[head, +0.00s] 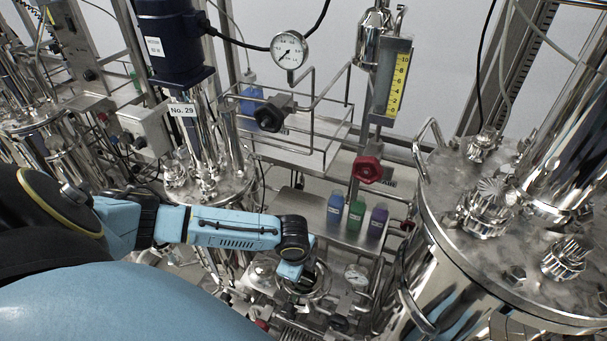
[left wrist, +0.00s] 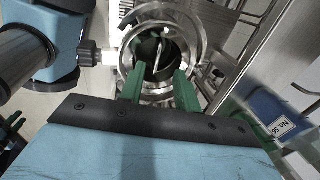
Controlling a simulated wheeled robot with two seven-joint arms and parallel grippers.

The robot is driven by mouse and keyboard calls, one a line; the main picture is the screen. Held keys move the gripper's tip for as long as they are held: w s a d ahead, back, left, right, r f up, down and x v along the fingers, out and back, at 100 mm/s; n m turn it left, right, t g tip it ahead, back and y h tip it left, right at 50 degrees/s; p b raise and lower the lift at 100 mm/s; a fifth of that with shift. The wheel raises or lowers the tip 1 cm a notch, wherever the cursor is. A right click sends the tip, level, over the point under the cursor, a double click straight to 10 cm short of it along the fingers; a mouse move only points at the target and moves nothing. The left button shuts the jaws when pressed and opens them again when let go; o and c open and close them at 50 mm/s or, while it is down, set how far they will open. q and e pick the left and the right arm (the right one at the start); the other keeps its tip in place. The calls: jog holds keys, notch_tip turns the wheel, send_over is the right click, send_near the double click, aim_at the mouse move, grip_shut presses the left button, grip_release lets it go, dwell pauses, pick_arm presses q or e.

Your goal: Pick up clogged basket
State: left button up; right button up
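A round open steel housing (left wrist: 197,50) lies ahead of my left gripper in the left wrist view. Inside its dark opening a thin bar, apparently the clogged basket's handle (left wrist: 158,55), runs across. The basket's body is too dark to make out. My left gripper (left wrist: 158,88) has two green fingers spread apart over the near rim, with nothing visible held between them. In the head view my left gripper (head: 304,284) points down at the same round steel opening (head: 322,285), low in the middle, and partly hides it. My right gripper is not in view.
Blue, green and purple bottles (head: 354,219) stand on a steel shelf behind the housing. A large steel vessel (head: 470,255) crowds the right, and a motor-topped vessel (head: 205,150) stands behind my left arm. A small gauge (head: 356,275) and pipes sit close by.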

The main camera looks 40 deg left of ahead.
pick_arm(q)
send_over(301, 285)
notch_tip(301, 285, down, 5)
jog(key=shift+r+b, duration=0.2)
jog(key=shift+b, duration=0.15)
grip_shut()
